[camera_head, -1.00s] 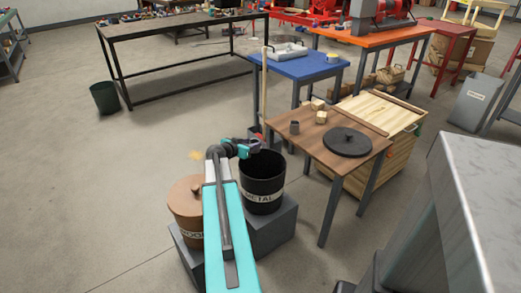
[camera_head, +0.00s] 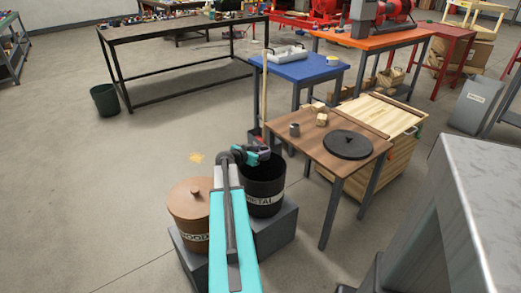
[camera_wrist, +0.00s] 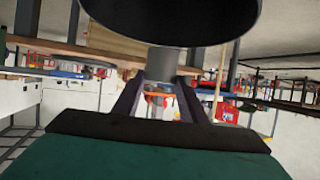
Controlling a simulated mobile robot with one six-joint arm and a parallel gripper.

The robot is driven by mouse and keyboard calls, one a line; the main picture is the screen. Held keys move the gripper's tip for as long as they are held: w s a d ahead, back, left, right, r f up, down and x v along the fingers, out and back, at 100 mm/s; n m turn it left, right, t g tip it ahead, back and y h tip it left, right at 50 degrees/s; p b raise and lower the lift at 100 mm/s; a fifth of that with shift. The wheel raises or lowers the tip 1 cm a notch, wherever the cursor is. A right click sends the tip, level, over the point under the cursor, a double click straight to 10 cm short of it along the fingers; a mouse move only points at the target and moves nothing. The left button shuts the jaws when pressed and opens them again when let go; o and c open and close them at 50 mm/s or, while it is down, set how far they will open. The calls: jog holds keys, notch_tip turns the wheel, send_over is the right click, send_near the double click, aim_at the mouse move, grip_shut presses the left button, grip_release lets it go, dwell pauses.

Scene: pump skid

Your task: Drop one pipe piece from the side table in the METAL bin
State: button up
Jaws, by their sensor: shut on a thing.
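The black METAL bin (camera_head: 266,207) stands open on a grey plinth. My gripper (camera_head: 265,154) is above its mouth, toward the back rim. In the wrist view my gripper (camera_wrist: 160,88) is shut on a grey pipe piece (camera_wrist: 163,62), held between the two fingers. A large dark rounded shape at the top of that view, probably the bin (camera_wrist: 170,25), partly overlaps the pipe piece. The held piece is hard to make out in the head view.
A brown lidded WOOD bin (camera_head: 189,208) stands left of the METAL bin. The side table also holds a black round lid (camera_head: 348,144) and small wooden blocks (camera_head: 321,119). A wooden crate (camera_head: 385,150) is behind it.

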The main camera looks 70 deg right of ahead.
jog(key=shift+f, duration=2.25)
jog(key=o, duration=1.2)
jog(key=v, duration=1.3)
jog(key=shift+a, duration=0.35)
jog(key=shift+r, duration=0.1)
